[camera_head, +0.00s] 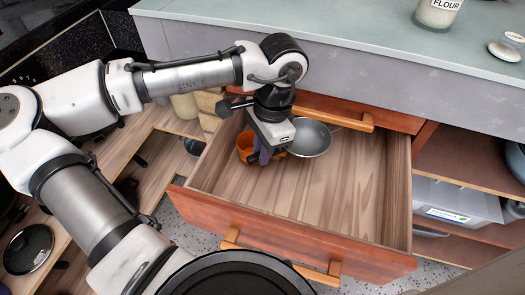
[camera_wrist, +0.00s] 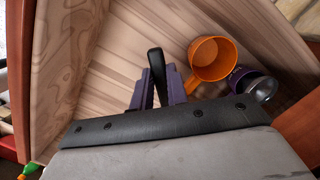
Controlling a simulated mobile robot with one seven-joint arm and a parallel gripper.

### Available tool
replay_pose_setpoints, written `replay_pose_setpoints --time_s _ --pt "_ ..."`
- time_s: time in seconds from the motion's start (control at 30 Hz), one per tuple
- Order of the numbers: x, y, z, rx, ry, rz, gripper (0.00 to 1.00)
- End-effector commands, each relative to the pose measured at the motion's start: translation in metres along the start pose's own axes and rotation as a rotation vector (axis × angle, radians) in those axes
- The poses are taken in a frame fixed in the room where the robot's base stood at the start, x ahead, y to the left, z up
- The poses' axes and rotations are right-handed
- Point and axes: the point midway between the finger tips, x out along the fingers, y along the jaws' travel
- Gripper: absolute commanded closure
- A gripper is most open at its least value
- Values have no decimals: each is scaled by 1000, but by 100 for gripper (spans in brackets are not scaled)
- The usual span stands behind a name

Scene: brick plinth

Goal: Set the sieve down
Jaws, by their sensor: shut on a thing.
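The sieve (camera_head: 310,139) is a grey, round, bowl-shaped piece with a short metal loop at its far right rim. In the head view it is in the open drawer's space, just right of my gripper. My gripper (camera_head: 262,155) points down into the drawer. In the wrist view its purple fingers (camera_wrist: 156,92) are shut on a black handle (camera_wrist: 156,68), which appears to be the sieve's. The sieve's bowl does not show there. I cannot tell whether the bowl touches the drawer floor.
The open wooden drawer (camera_head: 340,190) has bare floor at its front and right. An orange mug (camera_head: 244,144) stands left of my gripper; it also shows in the wrist view (camera_wrist: 208,60), beside a dark purple and metal item (camera_wrist: 258,86). The counter (camera_head: 400,58) overhangs behind.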

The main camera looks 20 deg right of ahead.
Motion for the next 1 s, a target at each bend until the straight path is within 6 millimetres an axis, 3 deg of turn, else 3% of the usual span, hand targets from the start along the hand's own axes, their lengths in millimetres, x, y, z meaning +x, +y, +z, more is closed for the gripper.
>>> replay_pose_setpoints --time_s 0.1,0.9,0.93,1.0 --pt "11 -2 -4 0 -2 -1 100" --pt "24 -1 -6 -1 0 0 100" --pt "24 -1 -6 -1 0 0 81" --pt "24 -1 -6 -1 0 0 71"
